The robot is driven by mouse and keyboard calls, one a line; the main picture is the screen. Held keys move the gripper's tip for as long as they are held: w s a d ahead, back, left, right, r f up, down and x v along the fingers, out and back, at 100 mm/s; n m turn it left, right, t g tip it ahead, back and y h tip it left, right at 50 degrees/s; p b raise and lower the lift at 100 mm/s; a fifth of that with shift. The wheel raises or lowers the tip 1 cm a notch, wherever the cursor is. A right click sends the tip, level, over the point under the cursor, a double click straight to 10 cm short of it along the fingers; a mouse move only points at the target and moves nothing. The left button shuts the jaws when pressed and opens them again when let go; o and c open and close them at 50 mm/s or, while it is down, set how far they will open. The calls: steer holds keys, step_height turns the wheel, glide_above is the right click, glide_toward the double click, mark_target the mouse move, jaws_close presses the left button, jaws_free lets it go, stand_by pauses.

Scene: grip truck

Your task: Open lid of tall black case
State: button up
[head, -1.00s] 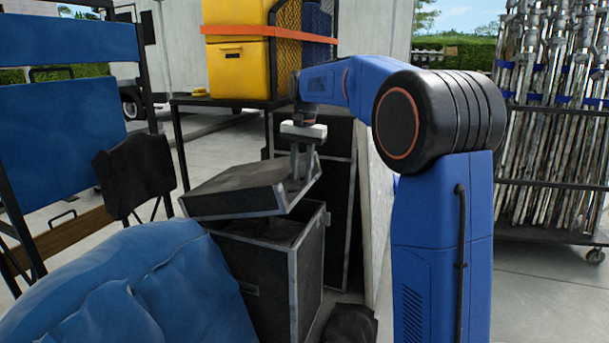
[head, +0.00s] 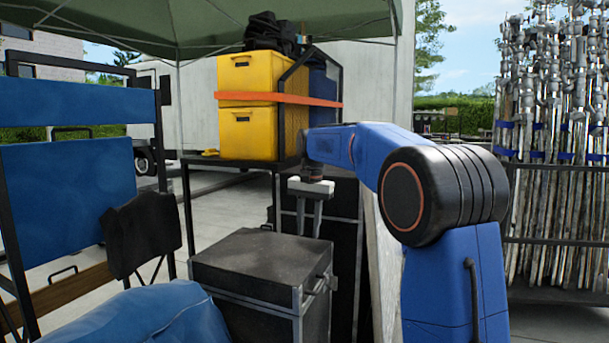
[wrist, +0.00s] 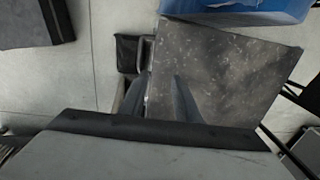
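The tall black case (head: 268,318) stands in front of me with metal-edged corners. Its lid (head: 262,258) lies flat on top, looking closed; the speckled lid also shows in the wrist view (wrist: 225,75). My gripper (head: 309,228) points down at the lid's far right edge. Its two fingers are apart with nothing visibly held between them. In the wrist view the fingers (wrist: 160,82) lie on either side of the lid's left edge. I cannot tell whether they touch the lid. The case's inside is hidden.
Blue fabric (head: 150,318) bulges close at the left front. Yellow crates (head: 248,130) with an orange strap stand on a black table behind. A blue-panelled cart (head: 70,190) is at left; a rack of metal poles (head: 555,170) is at right.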

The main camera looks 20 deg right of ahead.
mark_target(322, 283)
step_height(322, 283, up, 17)
steer(key=a, duration=0.1)
steer(key=shift+w+r, duration=0.15)
steer(key=shift+w, duration=0.3)
stand_by(2.0)
steer(key=shift+s, duration=0.1)
stand_by(0.4)
